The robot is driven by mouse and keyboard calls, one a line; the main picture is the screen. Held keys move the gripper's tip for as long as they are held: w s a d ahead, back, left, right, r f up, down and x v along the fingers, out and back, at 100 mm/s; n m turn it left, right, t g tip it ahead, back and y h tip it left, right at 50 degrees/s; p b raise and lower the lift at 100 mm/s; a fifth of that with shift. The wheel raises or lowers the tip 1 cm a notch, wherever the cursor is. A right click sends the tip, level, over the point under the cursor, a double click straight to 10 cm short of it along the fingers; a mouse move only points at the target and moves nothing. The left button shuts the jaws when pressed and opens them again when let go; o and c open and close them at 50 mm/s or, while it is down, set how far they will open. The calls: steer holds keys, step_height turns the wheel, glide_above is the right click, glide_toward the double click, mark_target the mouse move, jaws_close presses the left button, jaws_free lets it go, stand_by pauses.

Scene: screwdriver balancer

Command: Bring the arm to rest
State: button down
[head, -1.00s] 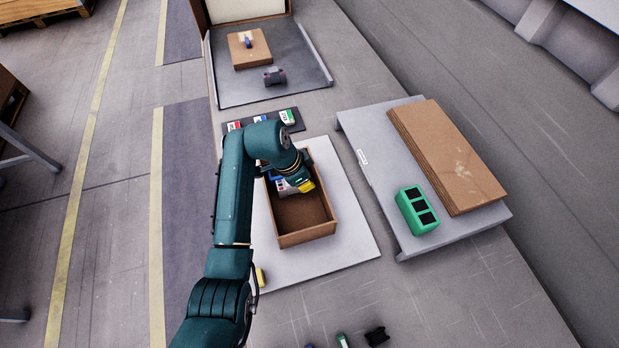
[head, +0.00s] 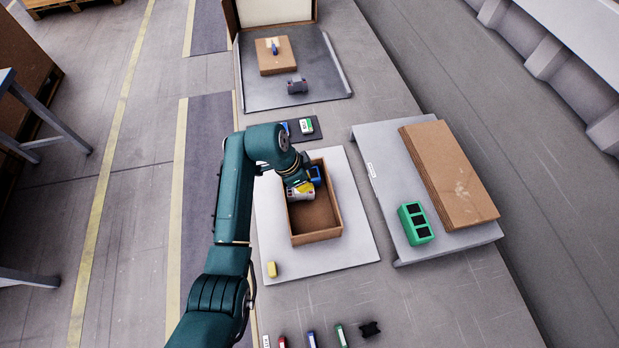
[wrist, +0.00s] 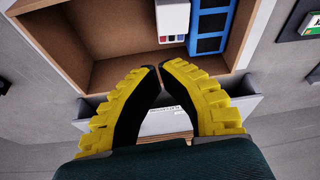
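My arm (head: 236,190) reaches up from the bottom of the head view and bends over the open brown box (head: 315,238). In the box lie a blue item (head: 316,174) and a white item, which show in the wrist view as a blue case (wrist: 210,30) and a white block with coloured squares (wrist: 173,18). The arm partly hides the box's left side.
The box stands on a pale board (head: 357,250) with a yellow block (head: 272,269) at its front left. At the right, a grey platform (head: 455,243) holds a cardboard stack (head: 450,180) and a green three-slot holder (head: 415,223). A grey tray (head: 330,85) lies behind.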

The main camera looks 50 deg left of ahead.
steer(key=p+v, duration=0.1)
steer(key=v, duration=0.1)
steer(key=shift+s+r+p, duration=0.15)
steer(key=shift+r+p, duration=0.2)
